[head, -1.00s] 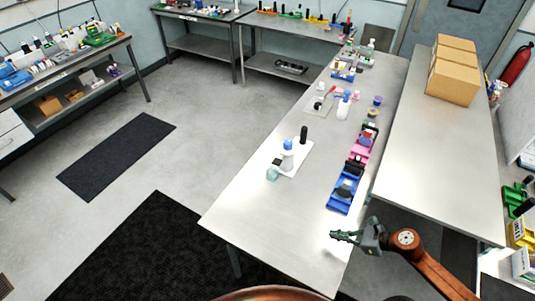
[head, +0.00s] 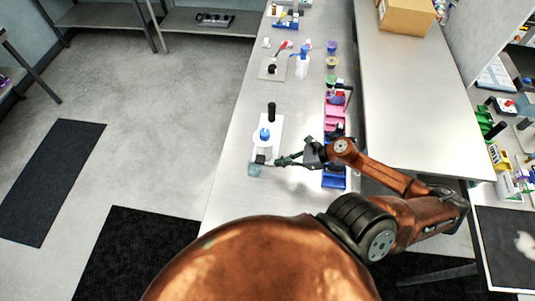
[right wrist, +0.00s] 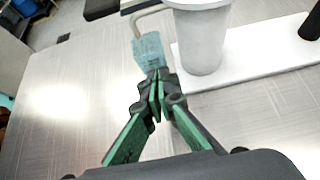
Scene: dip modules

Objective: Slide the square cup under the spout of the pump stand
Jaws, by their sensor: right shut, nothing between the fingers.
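The square cup (head: 254,170), pale translucent teal, stands on the steel bench near the front end of the pump stand. The pump stand (head: 265,130) has a white base, a white bottle with a blue top and a black post. My right gripper (head: 280,162) is shut and empty, just right of the cup. In the right wrist view, the shut fingertips (right wrist: 158,74) point at the near side of the cup (right wrist: 148,50); I cannot tell if they touch. There the bent metal spout (right wrist: 150,10) reaches down to the cup's upper edge. My left gripper is out of view.
Blue trays (head: 334,178) and pink trays (head: 335,117) line the bench's right side, partly behind my right arm. A second white bottle (head: 302,66) stands farther back. Bare bench lies in front of and left of the cup.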

